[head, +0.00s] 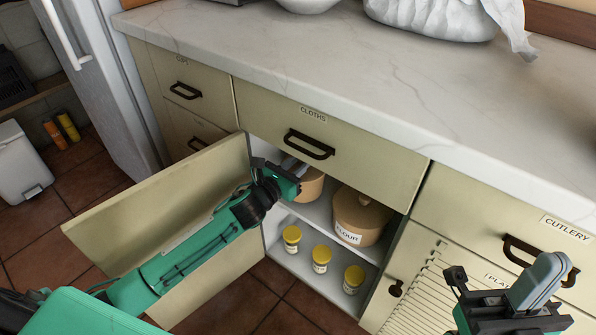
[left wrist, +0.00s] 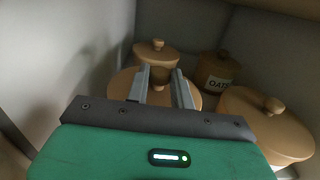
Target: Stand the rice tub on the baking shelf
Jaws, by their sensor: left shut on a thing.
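My left gripper (head: 291,169) reaches into the open cabinet under the cloths drawer. In the left wrist view its two fingers (left wrist: 160,88) are shut on the top of a tan lidded tub (left wrist: 122,85). This tub shows partly in the head view (head: 313,186), behind the gripper; its label is hidden, so I cannot read it as rice. It is at the upper shelf (head: 350,247), beside the flour tub (head: 360,217); I cannot tell whether it touches the shelf. My right gripper (head: 512,290) is outside at the lower right, empty, its finger gap unclear.
Another tan tub (left wrist: 157,55) and the oats tub (left wrist: 217,72) stand further back. Several yellow-lidded jars (head: 321,258) stand on the lower shelf. The cabinet door (head: 165,215) is open to the left, by my left arm. The marble counter (head: 330,65) overhangs above.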

